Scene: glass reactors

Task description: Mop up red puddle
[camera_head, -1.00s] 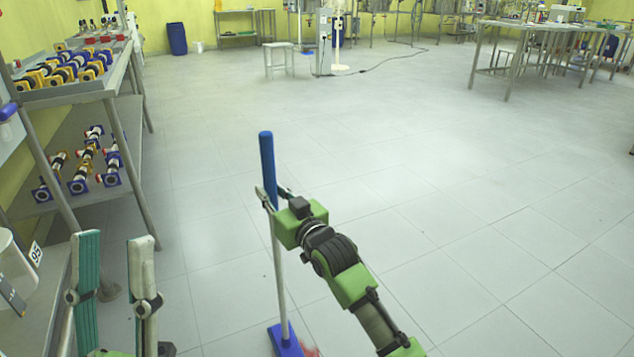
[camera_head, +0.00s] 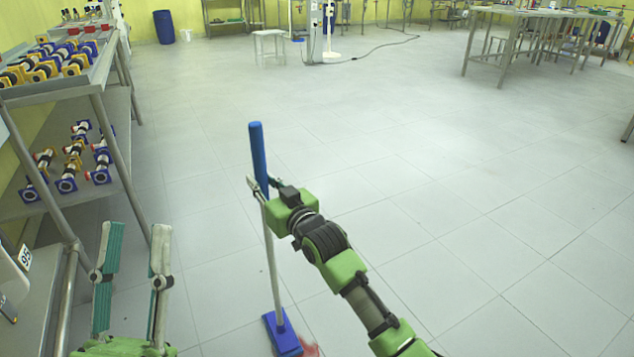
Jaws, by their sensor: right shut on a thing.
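A mop with a blue handle (camera_head: 258,150), a pale shaft and a blue head (camera_head: 283,334) stands nearly upright on the floor, slightly tilted. My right gripper (camera_head: 262,187) is shut on the mop at the lower end of the blue handle. The red puddle (camera_head: 309,347) shows as a small patch at the right side of the mop head, at the bottom edge of the view. The head may cover part of it. My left gripper (camera_head: 132,262) is open and empty at the lower left, its two fingers pointing up, apart from the mop.
A metal shelf rack (camera_head: 112,140) with several valve-like fittings stands at the left, close to my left gripper. A blue barrel (camera_head: 164,27), a small stool (camera_head: 269,46) and a metal table (camera_head: 545,22) are far back. The tiled floor in the middle and right is clear.

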